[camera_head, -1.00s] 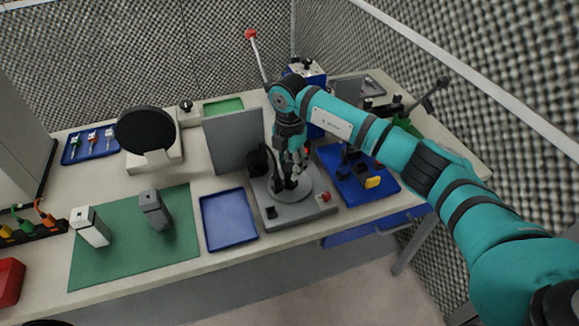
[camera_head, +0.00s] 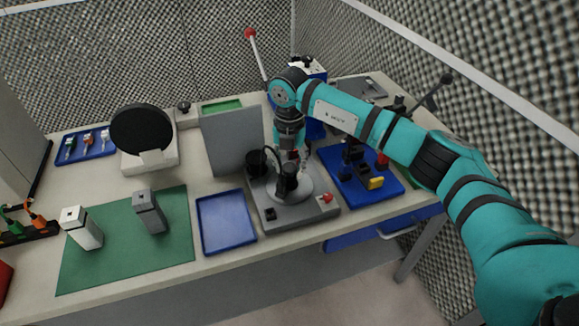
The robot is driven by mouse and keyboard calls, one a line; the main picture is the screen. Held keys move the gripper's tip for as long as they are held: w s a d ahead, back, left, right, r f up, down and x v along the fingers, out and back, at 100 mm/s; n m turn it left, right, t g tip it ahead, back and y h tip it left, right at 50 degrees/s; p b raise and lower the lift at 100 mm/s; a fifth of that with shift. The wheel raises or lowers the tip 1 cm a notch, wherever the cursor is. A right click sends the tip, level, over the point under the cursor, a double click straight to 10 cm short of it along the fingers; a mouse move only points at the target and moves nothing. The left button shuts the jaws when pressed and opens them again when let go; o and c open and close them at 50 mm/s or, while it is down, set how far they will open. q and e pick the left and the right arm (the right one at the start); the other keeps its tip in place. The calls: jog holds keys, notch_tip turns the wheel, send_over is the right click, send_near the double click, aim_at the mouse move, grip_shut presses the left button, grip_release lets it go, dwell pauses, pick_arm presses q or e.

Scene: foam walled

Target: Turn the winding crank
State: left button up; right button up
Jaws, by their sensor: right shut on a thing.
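The winding crank unit is a grey base (camera_head: 292,211) with a round pale disc (camera_head: 304,190) and dark upright parts on top, near the middle of the bench. My right gripper (camera_head: 297,162) comes down over the disc from above, behind a black upright post (camera_head: 287,181). It is shut on what appears to be the crank handle, which is mostly hidden by the fingers and the post. My left gripper is not in view.
A grey upright panel (camera_head: 233,142) and an empty blue tray (camera_head: 226,222) stand to the left. A blue board (camera_head: 350,196) with black and yellow parts lies close on the right. A red-knobbed lever (camera_head: 250,33) rises behind. A green mat (camera_head: 115,255) carries two blocks.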

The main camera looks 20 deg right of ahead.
jog(key=shift+w+r+n+b, duration=0.1)
jog(key=shift+n+b, duration=1.4)
jog(key=shift+n, duration=0.9)
jog(key=shift+n+b, duration=1.25)
jog(key=shift+n, duration=1.15)
jog(key=shift+r+n+b, duration=0.1)
jog(key=shift+n+b, duration=0.8)
jog(key=shift+n, duration=1.5)
jog(key=shift+n+b, duration=0.65)
jog(key=shift+n, duration=1.75)
jog(key=shift+n+b, duration=0.35)
jog(key=shift+n, duration=4.65)
jog(key=shift+r+n+b, duration=0.1)
jog(key=shift+n+b, duration=0.2)
jog(key=shift+n, duration=4.7)
jog(key=shift+n, duration=0.3)
